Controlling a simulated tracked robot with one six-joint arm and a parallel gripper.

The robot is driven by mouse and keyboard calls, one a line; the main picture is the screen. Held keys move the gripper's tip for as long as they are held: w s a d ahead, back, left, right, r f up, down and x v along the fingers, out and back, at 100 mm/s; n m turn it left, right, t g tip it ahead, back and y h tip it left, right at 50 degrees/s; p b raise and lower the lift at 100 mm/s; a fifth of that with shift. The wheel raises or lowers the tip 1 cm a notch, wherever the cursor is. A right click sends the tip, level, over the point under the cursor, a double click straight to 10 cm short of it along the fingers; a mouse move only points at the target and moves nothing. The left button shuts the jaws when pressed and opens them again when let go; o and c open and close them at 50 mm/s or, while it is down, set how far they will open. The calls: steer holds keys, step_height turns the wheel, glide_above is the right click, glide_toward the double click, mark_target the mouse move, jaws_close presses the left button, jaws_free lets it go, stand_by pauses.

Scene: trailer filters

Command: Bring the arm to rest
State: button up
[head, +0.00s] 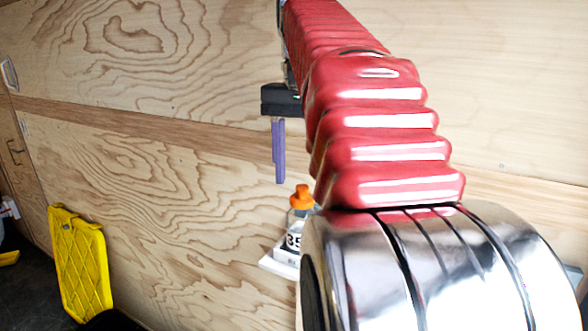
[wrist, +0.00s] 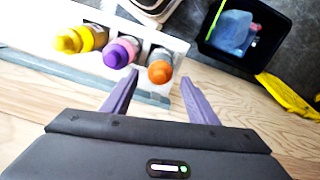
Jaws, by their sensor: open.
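My arm, in a red ribbed sleeve, reaches up and away in the head view. My gripper (wrist: 160,100) shows in the wrist view with its two purple fingers spread apart and nothing between them. In the head view a purple finger of my gripper (head: 279,152) hangs down from a black block, in front of the plywood wall and above the orange-capped bottle. In the wrist view the orange-capped bottle (wrist: 160,66) appears just beyond the gap between the fingertips. The fingers look apart from it. Part of the gripper is hidden behind my arm in the head view.
A white holder (wrist: 32,50) carries bottles with yellow, purple (wrist: 120,54) and orange caps. A black bin (wrist: 208,42) with a bluish object inside stands right of it in the wrist view. A yellow panel (head: 80,260) leans by the plywood wall (head: 150,160).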

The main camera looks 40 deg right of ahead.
steer(key=shift+a, duration=0.1)
stand_by(0.7)
steer(key=w+a+n+t+h, duration=0.1)
steer(key=w+a+n, duration=0.15)
steer(key=a, duration=0.35)
steer(key=s+a+f+n+t, duration=0.2)
steer(key=a+f, duration=0.6)
steer(key=f, duration=0.4)
steer(key=s+a+f+n+t+y, duration=0.1)
steer(key=s+a+f+n+t, duration=0.1)
steer(key=s+a+f+n, duration=0.2)
steer(key=a+f+n, duration=0.3)
steer(key=a+f, duration=0.2)
steer(key=f, duration=0.3)
steer(key=shift+s+f+t, duration=0.3)
steer(key=shift+f, duration=0.1)
steer(key=shift+a, duration=0.1)
stand_by(0.4)
